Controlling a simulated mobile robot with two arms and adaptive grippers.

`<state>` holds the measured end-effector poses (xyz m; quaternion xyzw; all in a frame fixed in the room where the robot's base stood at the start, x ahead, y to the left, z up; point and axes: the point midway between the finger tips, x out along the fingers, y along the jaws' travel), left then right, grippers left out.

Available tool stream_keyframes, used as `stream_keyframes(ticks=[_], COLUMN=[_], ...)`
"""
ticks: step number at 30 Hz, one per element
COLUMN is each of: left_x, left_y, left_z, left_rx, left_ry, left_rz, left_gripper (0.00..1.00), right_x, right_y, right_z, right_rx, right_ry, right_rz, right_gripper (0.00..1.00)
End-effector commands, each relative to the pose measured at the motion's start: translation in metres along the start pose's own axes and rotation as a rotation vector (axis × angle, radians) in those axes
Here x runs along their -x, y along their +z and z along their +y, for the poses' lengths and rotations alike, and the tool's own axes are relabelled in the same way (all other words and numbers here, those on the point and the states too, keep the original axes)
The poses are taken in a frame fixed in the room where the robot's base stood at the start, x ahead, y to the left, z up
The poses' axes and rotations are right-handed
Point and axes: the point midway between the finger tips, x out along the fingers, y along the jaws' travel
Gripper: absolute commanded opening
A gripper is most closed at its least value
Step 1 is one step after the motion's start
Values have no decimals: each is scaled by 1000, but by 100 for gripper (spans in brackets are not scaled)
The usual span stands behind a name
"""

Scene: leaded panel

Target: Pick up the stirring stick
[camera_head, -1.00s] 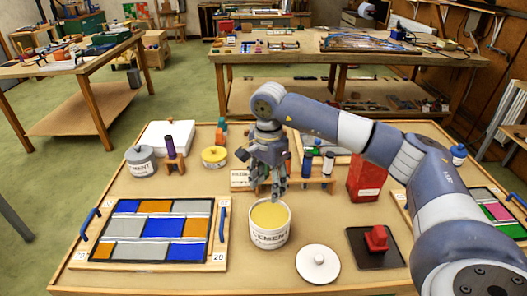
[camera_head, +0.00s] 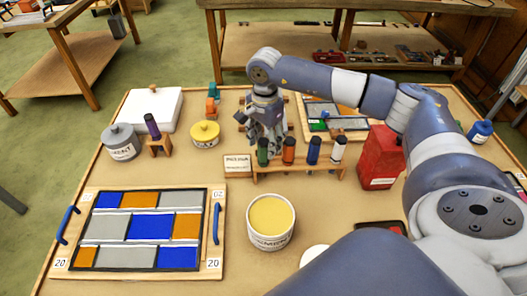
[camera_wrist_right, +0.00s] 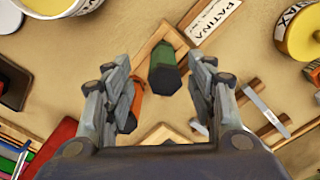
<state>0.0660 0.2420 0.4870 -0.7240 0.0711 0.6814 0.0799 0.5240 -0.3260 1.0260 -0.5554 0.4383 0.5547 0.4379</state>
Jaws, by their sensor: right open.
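I cannot surely pick out the stirring stick. In the wrist view, a pale thin strip (camera_wrist_right: 265,110) lies across two wooden bars (camera_wrist_right: 277,126), right of my gripper; whether it is the stick I cannot tell. My right gripper (camera_head: 266,137) is open and empty, behind the wooden rack (camera_head: 300,168) in the head view. The open cement tub (camera_head: 271,220) stands in front of the rack with yellowish content. My left gripper is not in view.
The rack also holds orange (camera_head: 289,150), blue (camera_head: 313,150) and white-capped (camera_head: 337,150) bottles. A red box (camera_head: 380,157) stands to the right. The leaded panel (camera_head: 145,228) lies front left. A yellow tin (camera_head: 205,134) and grey pot (camera_head: 121,142) stand behind it.

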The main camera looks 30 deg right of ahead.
Motion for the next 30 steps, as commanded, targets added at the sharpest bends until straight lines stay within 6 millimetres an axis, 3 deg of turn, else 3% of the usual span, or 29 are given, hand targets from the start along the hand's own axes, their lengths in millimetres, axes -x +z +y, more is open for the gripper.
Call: stream_keyframes(ticks=[5, 11, 15, 22, 28, 30], left_x=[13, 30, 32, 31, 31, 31], left_y=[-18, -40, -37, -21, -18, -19], left_z=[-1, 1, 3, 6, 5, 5], left_rx=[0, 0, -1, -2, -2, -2], left_ry=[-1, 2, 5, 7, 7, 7], left_rz=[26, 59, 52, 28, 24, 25], left_gripper=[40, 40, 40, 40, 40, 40], right_x=[-12, -40, -52, -54, -54, -54], right_y=[1, 2, 2, 1, 1, 1], right_z=[-1, -2, -3, -3, -3, -3], right_rx=[1, 0, 1, 1, 1, 1], right_ry=[3, 3, 0, -2, -1, -1], right_rz=[-2, -1, -1, -1, -1, -1], right_gripper=[52, 52, 52, 52, 6, 4])
